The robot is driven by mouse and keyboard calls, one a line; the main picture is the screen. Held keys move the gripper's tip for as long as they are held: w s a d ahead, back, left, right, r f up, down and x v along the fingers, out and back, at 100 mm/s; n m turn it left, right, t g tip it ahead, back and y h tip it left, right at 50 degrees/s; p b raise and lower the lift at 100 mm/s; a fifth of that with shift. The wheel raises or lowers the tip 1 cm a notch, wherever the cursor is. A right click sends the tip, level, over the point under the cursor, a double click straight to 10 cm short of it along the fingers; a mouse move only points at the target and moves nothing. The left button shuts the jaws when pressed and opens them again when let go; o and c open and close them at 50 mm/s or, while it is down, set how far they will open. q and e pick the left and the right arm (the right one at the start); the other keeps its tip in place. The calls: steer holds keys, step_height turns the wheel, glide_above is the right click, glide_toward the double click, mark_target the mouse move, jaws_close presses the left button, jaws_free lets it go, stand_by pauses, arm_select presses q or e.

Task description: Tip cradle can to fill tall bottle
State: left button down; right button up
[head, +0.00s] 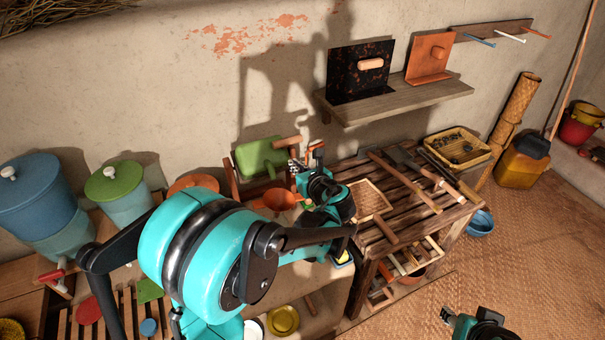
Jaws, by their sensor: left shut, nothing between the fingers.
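A green can (262,157) sits tilted in a brown wooden cradle (235,184) against the back wall, with a wooden handle (287,142) at its upper right. An orange funnel (279,199) is just below and in front of the can. The tall bottle cannot be made out; my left arm covers the area under the funnel. My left gripper (306,160) is shut and empty, right beside the can and its handle; I cannot tell whether it touches them. My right gripper (447,316) shows only partly at the bottom right edge, away from the can, its jaws unclear.
A slatted bench (405,198) with tools and a basket (369,199) stands right of the can. Blue (38,196) and green-lidded (118,190) containers stand at left. A wall shelf (400,101) hangs above. The woven floor mat (525,235) at right is mostly clear.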

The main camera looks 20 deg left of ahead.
mark_target(283, 141)
arm_select(q)
steer(key=shift+w+a+r, duration=0.2)
steer(key=shift+w+a, duration=0.35)
steer(key=shift+a, duration=0.1)
steer(key=shift+w+a+r, duration=0.25)
steer(key=shift+w+a, duration=0.3)
steer(key=shift+a, duration=0.05)
steer(key=shift+w+a+r, duration=0.2)
steer(key=shift+w+a, duration=0.35)
steer(key=shift+a, duration=0.1)
